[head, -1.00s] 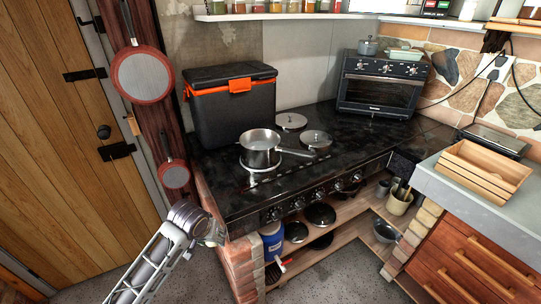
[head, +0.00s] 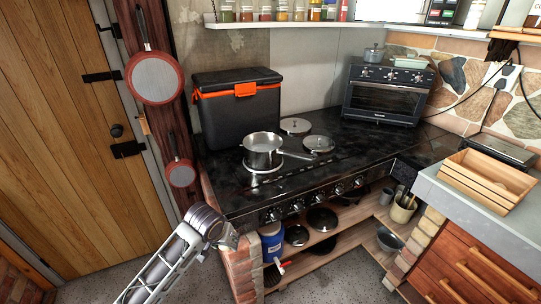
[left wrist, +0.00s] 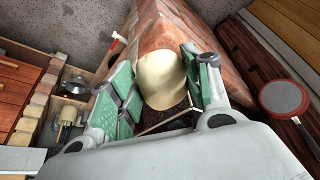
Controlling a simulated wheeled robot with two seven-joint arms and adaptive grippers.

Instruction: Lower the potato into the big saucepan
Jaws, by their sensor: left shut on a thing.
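A silver saucepan (head: 262,153), open at the top with its handle pointing right, stands upright on the front left of the black stove top (head: 340,165). My left gripper (head: 229,239) is in front of the stove's left front corner, lower than the stove top and apart from the saucepan. In the left wrist view, its green-padded fingers (left wrist: 165,82) are shut on a pale tan potato (left wrist: 160,76). I cannot make out the potato in the head view. The saucepan does not show in the left wrist view. My right gripper is in neither view.
A black cooler with an orange latch (head: 238,108) stands behind the saucepan. Round lids (head: 318,143) lie to its right. A brick plinth (head: 243,270) supports the stove corner beside my left gripper. Red pans (head: 156,78) hang at the left.

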